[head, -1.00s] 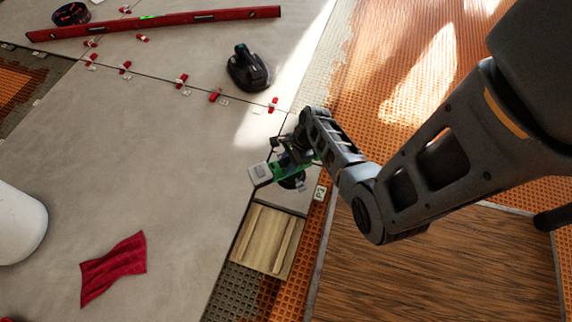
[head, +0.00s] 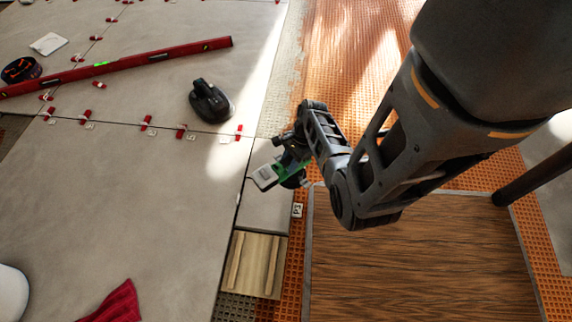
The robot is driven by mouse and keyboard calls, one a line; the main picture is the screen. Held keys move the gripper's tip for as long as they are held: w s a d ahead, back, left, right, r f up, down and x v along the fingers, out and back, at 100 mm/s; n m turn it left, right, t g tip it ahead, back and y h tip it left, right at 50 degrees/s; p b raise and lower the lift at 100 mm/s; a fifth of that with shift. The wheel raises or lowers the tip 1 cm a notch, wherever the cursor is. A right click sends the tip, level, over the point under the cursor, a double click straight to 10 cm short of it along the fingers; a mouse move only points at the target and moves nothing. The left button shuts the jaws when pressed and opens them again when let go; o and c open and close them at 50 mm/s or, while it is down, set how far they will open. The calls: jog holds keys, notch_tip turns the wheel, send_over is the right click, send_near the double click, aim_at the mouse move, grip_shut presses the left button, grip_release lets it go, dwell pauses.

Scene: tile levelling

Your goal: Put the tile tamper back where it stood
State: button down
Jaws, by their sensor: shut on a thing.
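The tile tamper (head: 266,177), a green and black tool with a pale grey block at its end and a dark round part below, is in my gripper (head: 292,160). My gripper is shut on it, over the narrow grey tile strip by the tiled floor's right edge. The fingertips are small and partly hidden by the wrist and the tool. I cannot tell whether the tamper touches the tile.
A black handled tool (head: 210,103) stands on the large grey tiles. A red level (head: 130,67) lies behind it, near several red clips. A wooden board with two battens (head: 254,265) lies in front of my gripper. A red cloth (head: 117,304) lies at lower left.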

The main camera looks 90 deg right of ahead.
aim_at(286, 159)
jog(key=shift+d+r+p, duration=0.1)
jog(key=shift+r+p, duration=2.6)
jog(key=shift+r, duration=0.1)
jog(key=shift+w, duration=0.1)
